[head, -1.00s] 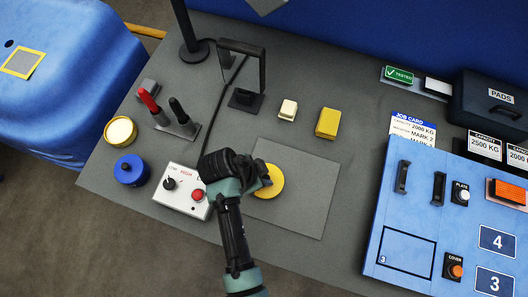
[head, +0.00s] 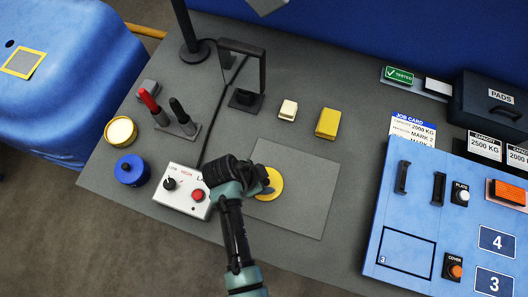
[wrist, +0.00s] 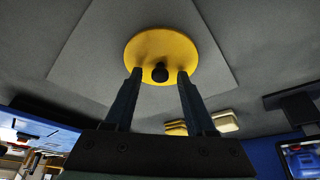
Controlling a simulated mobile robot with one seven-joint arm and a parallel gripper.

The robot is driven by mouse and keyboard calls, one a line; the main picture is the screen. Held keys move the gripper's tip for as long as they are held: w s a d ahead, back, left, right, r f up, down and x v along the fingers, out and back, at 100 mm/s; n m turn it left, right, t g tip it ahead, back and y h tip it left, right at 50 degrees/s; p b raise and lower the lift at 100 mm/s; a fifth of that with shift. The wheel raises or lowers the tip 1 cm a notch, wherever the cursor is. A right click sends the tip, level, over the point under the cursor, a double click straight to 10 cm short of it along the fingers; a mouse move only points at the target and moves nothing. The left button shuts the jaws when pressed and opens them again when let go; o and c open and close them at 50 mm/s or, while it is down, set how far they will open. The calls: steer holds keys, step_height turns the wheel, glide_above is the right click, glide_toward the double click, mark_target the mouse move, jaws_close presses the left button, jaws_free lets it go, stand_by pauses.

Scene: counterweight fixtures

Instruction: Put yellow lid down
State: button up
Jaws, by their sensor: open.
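The yellow lid (head: 272,191) is a round disc lying on the lighter grey mat (head: 305,205) on the bench. In the wrist view the lid (wrist: 170,50) shows a small dark knob (wrist: 160,73) at its middle. My gripper (wrist: 160,78) is open, with one finger on each side of the knob and a gap on both sides. In the head view my gripper (head: 262,184) is over the left part of the lid and hides some of it.
Left of my gripper are a white control box (head: 183,192) with a red button, a blue round pot (head: 131,170) and a yellow-rimmed pot (head: 120,131). A black stand (head: 246,97), a cream block (head: 288,110) and a yellow block (head: 328,123) stand behind. A blue panel (head: 405,220) is right. The mat's right side is clear.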

steer(key=v, duration=1.2)
steer(key=w+a+r+n+t+y, duration=0.25)
steer(key=w+r+t, duration=0.45)
steer(key=w+r, duration=0.75)
steer(key=w+d+r+n+t+y, duration=0.1)
steer(key=w+r+n+t, duration=0.15)
steer(key=r, duration=0.65)
steer(key=w+d+r+n+t, duration=0.1)
steer(key=w+r+t, duration=0.15)
steer(key=r, duration=0.55)
step_height(320, 180, up, 17)
steer(key=s+d+n+t, duration=0.2)
steer(key=n+t, duration=0.1)
steer(key=t, duration=0.3)
steer(key=s+d+r+n+t, duration=0.1)
steer(key=s+r+t, duration=0.2)
steer(key=s+r, duration=0.2)
steer(key=s+d+r+n+t, duration=0.2)
steer(key=s+r+t, duration=0.2)
steer(key=r, duration=0.8)
steer(key=shift+s+r+n+b, duration=0.15)
steer(key=shift+s+n+b, duration=0.2)
steer(key=shift+s, duration=0.85)
steer(key=shift+d, duration=0.15)
